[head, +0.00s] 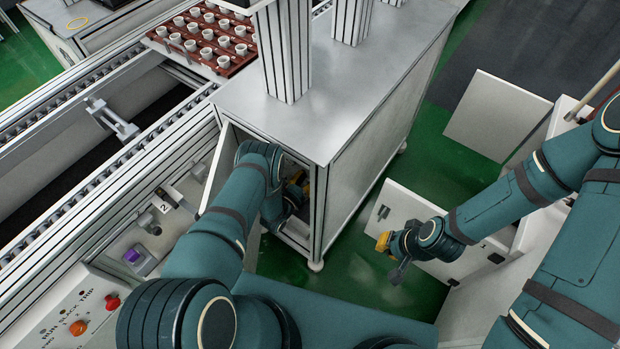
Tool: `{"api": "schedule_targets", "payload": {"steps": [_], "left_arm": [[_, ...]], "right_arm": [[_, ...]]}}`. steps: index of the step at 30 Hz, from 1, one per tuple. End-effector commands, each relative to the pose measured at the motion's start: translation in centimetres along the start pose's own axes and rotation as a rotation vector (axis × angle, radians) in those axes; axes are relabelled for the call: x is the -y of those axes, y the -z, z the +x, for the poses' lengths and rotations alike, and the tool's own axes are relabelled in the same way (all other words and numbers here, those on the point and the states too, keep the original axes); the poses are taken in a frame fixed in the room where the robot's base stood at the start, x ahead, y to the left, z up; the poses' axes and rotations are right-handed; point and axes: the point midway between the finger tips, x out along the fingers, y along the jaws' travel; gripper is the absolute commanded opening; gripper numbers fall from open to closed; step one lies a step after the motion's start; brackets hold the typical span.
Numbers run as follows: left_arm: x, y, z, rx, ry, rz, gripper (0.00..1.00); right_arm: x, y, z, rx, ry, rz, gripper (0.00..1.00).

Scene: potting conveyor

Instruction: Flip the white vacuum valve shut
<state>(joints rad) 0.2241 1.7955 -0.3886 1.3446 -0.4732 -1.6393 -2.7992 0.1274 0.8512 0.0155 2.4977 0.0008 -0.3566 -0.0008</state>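I cannot make out the white vacuum valve. My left arm reaches into the open front of the grey cabinet (345,90), and its wrist is inside the opening. Only a small part of my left gripper (298,188) shows there, with a yellow-orange piece; its fingertips and whatever they face are hidden by the arm and the cabinet. My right gripper (390,258) is outside the cabinet to the right, low over the green floor and beside a white panel. Its fingers are small and seen at an angle, so their opening is unclear.
The cabinet door (216,168) stands open left of my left arm. A conveyor (95,105) runs along the left, with a brown tray (234,68) of white cups at its far end. A control panel (75,318) with buttons is at lower left. A white panel (425,228) stands at right.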

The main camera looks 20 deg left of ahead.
Motion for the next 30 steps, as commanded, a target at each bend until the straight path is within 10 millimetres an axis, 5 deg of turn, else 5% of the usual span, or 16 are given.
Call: {"api": "schedule_targets", "payload": {"steps": [11, 15, 16, 30], "left_arm": [[0.03, -0.06, 0.58, 0.0, 0.0, 0.0, 0.45], [0.02, -0.06, 0.56, 0.0, 0.0, 0.0, 0.02], [0.02, -0.06, 0.56, 0.0, 0.0, 0.0, 0.0], [-0.2, 0.0, 0.53, 0.0, 0.0, -0.043, 0.0]], "right_arm": [[-0.03, 0.03, 0.09, -0.001, 0.0, 0.0, 0.0], [-0.03, 0.03, 0.09, -0.001, 0.0, 0.0, 0.0], [-0.03, 0.03, 0.09, -0.001, 0.0, 0.0, 0.0], [-0.11, 0.02, 0.31, -0.001, 0.0, 0.0, 0.0]]}}
